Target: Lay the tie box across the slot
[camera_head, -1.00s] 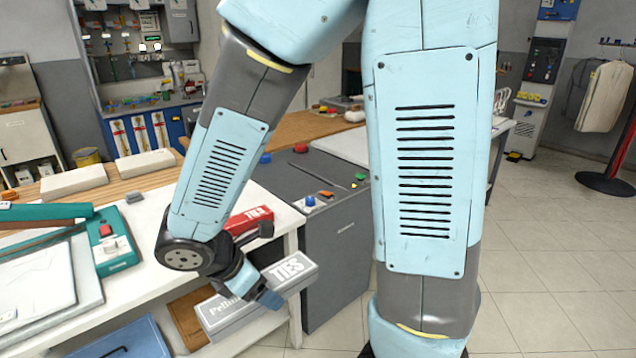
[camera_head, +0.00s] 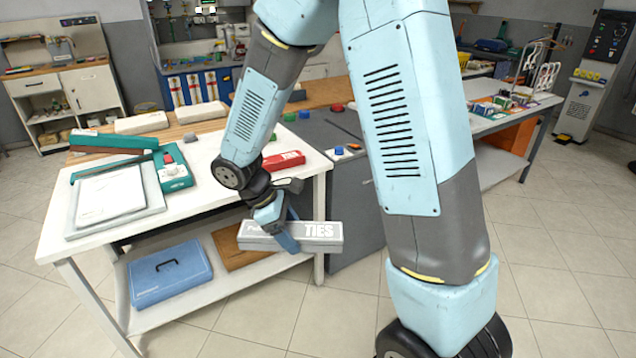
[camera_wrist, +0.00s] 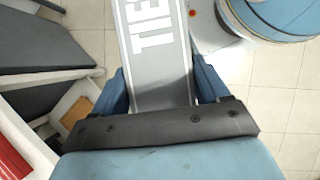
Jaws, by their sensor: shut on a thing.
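My gripper (camera_head: 282,230) is shut on a long grey tie box (camera_head: 318,238), with white TIES lettering on its long side. I hold the box roughly level in front of the white table's right front leg, above the low shelf. In the wrist view the box (camera_wrist: 160,82) lies between the two blue fingers and runs away from the palm past the top edge. The gripper hides part of the lettering. A narrow dark strip (camera_head: 343,128) shows on top of the grey cabinet; I cannot tell if it is the slot.
A red TIES box (camera_head: 284,160) lies on the white table (camera_head: 204,160) near its right edge. A grey cabinet (camera_head: 352,205) adjoins on the right. A blue case (camera_head: 170,273) and brown board (camera_head: 240,256) are on the low shelf. The tiled floor in front is clear.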

